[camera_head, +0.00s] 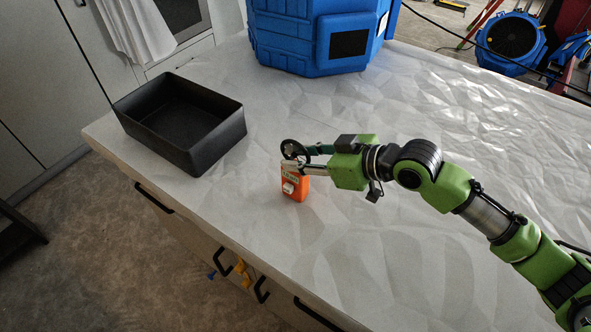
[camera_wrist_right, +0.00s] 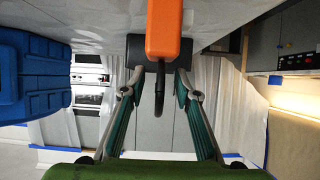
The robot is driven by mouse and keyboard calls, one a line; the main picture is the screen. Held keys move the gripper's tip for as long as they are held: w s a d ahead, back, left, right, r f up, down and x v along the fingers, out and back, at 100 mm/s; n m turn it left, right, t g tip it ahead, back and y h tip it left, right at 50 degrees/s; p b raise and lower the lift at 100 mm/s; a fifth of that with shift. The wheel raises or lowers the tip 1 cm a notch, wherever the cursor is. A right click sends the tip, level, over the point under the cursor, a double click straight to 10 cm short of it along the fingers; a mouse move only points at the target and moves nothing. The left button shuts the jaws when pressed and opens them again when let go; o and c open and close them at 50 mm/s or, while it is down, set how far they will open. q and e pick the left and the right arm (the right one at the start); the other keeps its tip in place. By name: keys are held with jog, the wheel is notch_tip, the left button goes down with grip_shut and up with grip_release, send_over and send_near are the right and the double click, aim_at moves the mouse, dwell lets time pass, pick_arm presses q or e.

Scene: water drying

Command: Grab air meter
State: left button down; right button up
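The air meter is a small orange device (camera_head: 296,186) with a pale front part, standing on the white-covered counter (camera_head: 350,250) near its front edge. A black loop (camera_head: 291,149) shows at its top. My right gripper (camera_head: 294,162) is at the top of the meter, reaching in from the right. In the right wrist view its two fingers (camera_wrist_right: 156,88) are apart, with the meter's black curved part (camera_wrist_right: 159,92) between them and visible gaps on both sides. The orange body (camera_wrist_right: 164,30) lies just beyond the fingertips. My left gripper is not in view.
An empty black tray (camera_head: 233,129) stands at the counter's left end. A large blue case (camera_head: 283,48) stands at the back; it also shows in the right wrist view (camera_wrist_right: 40,75). The counter to the right of the arm is clear. Drawer handles line its front.

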jog(key=shift+x, duration=0.8)
jog(key=shift+d, duration=0.1)
grip_shut()
jog(key=shift+r, duration=0.1)
